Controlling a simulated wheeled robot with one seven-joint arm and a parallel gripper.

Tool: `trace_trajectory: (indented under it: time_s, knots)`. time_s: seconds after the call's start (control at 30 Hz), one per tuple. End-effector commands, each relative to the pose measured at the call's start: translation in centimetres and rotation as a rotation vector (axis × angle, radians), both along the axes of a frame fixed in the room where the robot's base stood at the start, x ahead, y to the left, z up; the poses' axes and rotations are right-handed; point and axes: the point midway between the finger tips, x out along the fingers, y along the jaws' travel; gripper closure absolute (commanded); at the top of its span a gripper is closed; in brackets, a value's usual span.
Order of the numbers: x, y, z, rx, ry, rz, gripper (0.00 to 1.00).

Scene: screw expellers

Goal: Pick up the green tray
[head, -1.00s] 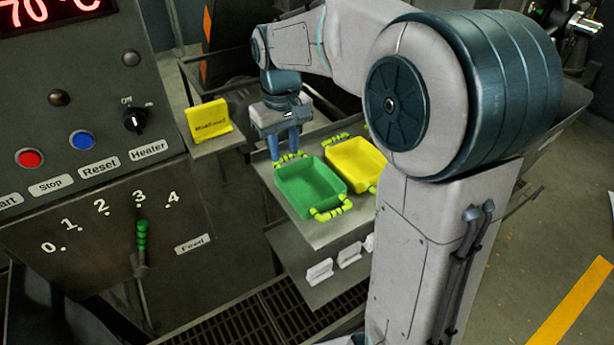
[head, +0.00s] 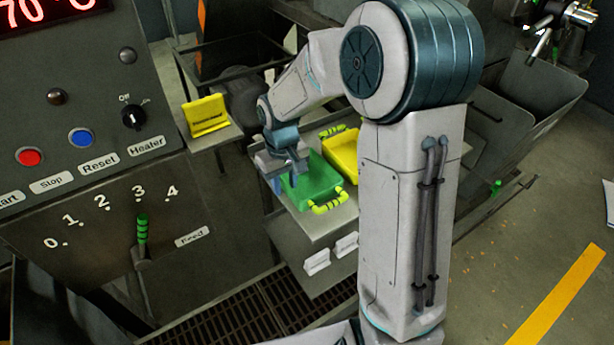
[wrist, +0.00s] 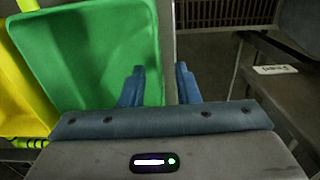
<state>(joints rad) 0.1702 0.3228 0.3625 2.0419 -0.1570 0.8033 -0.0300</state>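The green tray (head: 322,178) rests on a grey metal shelf, with a lime-yellow handle (head: 331,203) on its near end. The arm hides its far end in the head view. In the wrist view, the green tray (wrist: 95,50) fills the upper left. My gripper (head: 284,182) is at the tray's left side. In the wrist view my gripper (wrist: 159,85) has its fingers apart, one over the tray and one beyond its right edge. Nothing is clamped. I cannot tell how far down the fingers reach along the tray wall.
A yellow tray (head: 343,158) stands right beside the green one, partly behind my arm; it also shows in the wrist view (wrist: 22,95). A yellow sign (head: 207,115) stands at the left. The control panel (head: 75,120) takes up the left side. A floor grating (head: 230,318) lies below.

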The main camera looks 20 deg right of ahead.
Motion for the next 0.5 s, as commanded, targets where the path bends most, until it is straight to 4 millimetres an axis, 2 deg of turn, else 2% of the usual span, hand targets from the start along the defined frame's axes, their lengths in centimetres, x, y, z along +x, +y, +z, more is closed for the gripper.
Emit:
trace_trajectory:
  time_s: [0.27,0.37,0.5]
  knots:
    - [0.01,0.01,-0.39,0.0,-0.001,0.0,0.71]
    - [0.01,0.01,-0.38,0.0,-0.001,0.0,0.99]
    - [0.01,0.01,-0.37,0.0,-0.001,0.0,1.0]
